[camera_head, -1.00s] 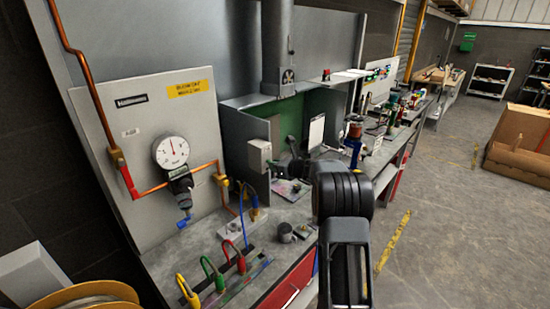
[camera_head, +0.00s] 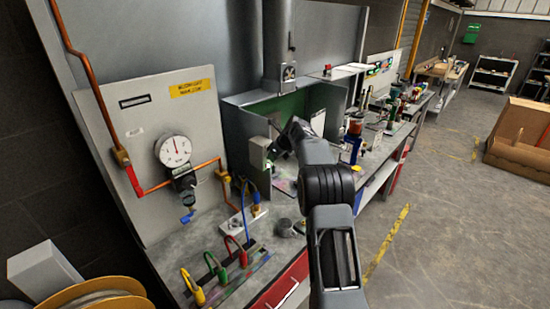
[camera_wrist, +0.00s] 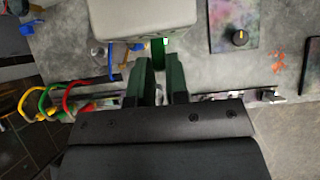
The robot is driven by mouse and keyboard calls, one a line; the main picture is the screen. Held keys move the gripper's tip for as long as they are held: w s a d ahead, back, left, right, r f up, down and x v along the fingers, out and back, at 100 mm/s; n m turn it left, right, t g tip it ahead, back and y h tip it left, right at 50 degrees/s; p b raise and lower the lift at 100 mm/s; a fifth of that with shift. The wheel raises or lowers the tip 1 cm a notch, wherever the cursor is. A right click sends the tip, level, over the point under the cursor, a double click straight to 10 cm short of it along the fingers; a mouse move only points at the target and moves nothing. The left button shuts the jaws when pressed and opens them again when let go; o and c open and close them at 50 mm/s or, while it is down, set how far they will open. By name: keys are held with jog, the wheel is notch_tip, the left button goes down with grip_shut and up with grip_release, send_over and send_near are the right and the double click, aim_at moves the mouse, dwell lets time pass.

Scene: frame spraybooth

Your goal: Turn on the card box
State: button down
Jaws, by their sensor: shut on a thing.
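The card box is a pale grey box (camera_head: 258,152) on the left outer wall of the spray booth. In the wrist view the card box (camera_wrist: 160,18) fills the top middle, just beyond my fingertips. My gripper (camera_wrist: 160,65) has its two dark fingers close together. A thin green and white piece, seemingly a card (camera_wrist: 158,48), shows between the tips, mostly hidden by them and by the box. I cannot tell whether it touches the box. In the head view my gripper (camera_head: 276,143) is right beside the box, partly hidden by my wrist.
A pressure gauge (camera_head: 174,151) is on the panel at left. A panel with a knob (camera_wrist: 238,38) lies right of the box.

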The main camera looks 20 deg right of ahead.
dwell(0.5)
jog(key=c, duration=1.1)
grip_release()
jog(key=b+v, duration=0.2)
jog(key=v, duration=1.1)
jog(key=shift+r, duration=0.45)
